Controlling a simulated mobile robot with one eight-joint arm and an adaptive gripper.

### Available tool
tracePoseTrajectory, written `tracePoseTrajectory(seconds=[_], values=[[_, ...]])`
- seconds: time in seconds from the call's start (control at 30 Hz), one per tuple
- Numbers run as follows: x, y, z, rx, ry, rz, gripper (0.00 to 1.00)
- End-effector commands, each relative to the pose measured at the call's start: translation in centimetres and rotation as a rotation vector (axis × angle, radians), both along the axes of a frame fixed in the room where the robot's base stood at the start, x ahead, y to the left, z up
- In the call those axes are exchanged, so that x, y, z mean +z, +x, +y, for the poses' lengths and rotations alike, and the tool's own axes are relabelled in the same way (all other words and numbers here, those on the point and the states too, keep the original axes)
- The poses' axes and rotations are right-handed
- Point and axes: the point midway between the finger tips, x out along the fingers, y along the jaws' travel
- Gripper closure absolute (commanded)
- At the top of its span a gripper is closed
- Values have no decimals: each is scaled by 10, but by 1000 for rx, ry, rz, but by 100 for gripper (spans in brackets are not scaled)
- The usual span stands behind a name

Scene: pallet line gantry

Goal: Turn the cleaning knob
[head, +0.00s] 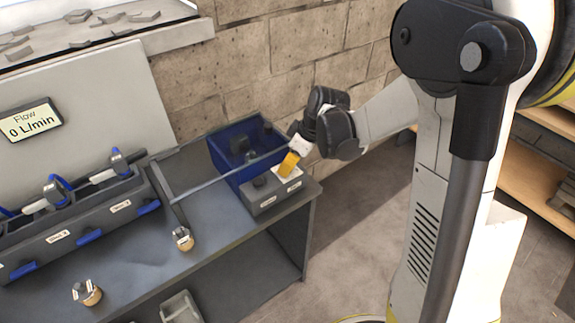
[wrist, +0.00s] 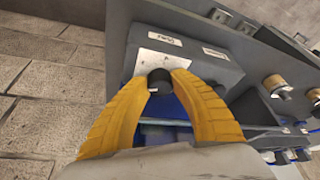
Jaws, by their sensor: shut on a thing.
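A grey control box (head: 262,203) stands at the right end of the bench, and it fills the upper middle of the wrist view (wrist: 215,72). A small black knob (wrist: 159,76) sits by a white plate on the box. My gripper's yellow fingers (wrist: 160,84) are shut on this knob, one on each side. In the head view my gripper (head: 286,170) reaches down to the white plate and hides the knob. The labels on the box are too small to read.
Another black knob (head: 259,181) is on the box, left of my gripper. A blue bin (head: 228,160) stands behind the box. Brass fittings (head: 183,239) stand on the bench. A display (head: 30,120) reads "Flow 0 L/min". A stone wall (head: 290,45) is behind.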

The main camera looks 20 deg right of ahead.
Motion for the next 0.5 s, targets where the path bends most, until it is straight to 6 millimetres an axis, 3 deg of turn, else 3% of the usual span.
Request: tracePoseTrajectory(seconds=[0.5], values=[[0, 1, 0, 209, 0, 1, 100]])
